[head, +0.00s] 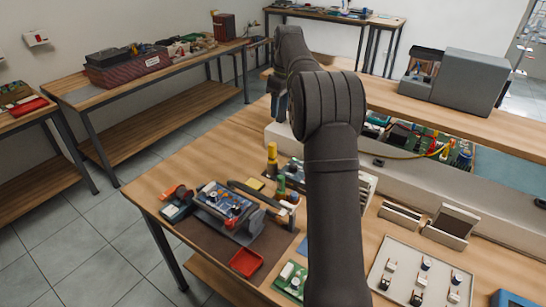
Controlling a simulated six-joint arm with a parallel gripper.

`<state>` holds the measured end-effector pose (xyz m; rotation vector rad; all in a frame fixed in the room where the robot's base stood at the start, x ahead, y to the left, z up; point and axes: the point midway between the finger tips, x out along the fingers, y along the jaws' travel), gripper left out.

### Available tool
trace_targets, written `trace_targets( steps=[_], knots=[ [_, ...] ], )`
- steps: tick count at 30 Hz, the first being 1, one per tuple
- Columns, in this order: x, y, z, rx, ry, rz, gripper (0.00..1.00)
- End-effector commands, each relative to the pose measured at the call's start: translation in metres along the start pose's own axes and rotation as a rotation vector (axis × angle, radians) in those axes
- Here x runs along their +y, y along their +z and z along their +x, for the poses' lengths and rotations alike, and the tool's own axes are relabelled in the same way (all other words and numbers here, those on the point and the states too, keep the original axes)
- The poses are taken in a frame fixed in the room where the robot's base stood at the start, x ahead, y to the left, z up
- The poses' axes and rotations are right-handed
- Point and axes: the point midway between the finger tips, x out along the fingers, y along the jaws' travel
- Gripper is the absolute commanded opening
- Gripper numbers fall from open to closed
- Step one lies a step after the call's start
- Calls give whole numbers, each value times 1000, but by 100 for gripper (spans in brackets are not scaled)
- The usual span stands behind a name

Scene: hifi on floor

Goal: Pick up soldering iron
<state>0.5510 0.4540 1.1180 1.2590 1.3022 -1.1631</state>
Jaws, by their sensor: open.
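I cannot pick out the soldering iron for certain in the head view. An orange and dark teal tool (176,200) lies at the left front of the wooden workbench (160,178), but it is too small to identify. Beside it a blue circuit board (222,198) sits tilted in a grey holder (243,232). My dark grey arm rises through the middle of the view and bends away toward the back. My gripper's fingers do not show, and the arm hides part of the bench behind it.
A red tray (246,263) lies in front of the holder. Yellow and green upright items (272,158) stand behind it. A pale tray with small parts (418,275) is at the right front. A raised shelf with a grey machine (470,82) runs along the back right.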

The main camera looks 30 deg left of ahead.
Motion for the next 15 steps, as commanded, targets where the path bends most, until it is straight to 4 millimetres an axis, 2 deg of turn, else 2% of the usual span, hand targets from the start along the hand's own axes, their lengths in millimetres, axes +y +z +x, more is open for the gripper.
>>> trace_targets(
  steps=[1, 3, 8, 15],
  knots=[
    [-1, -10, 6, -32, 5, 0, 49],
    [-2, -17, 9, -67, 12, 7, 49],
    [-3, -23, 19, -100, 18, 17, 49],
    [-3, -17, 66, -102, 15, 17, 49]
  ],
)
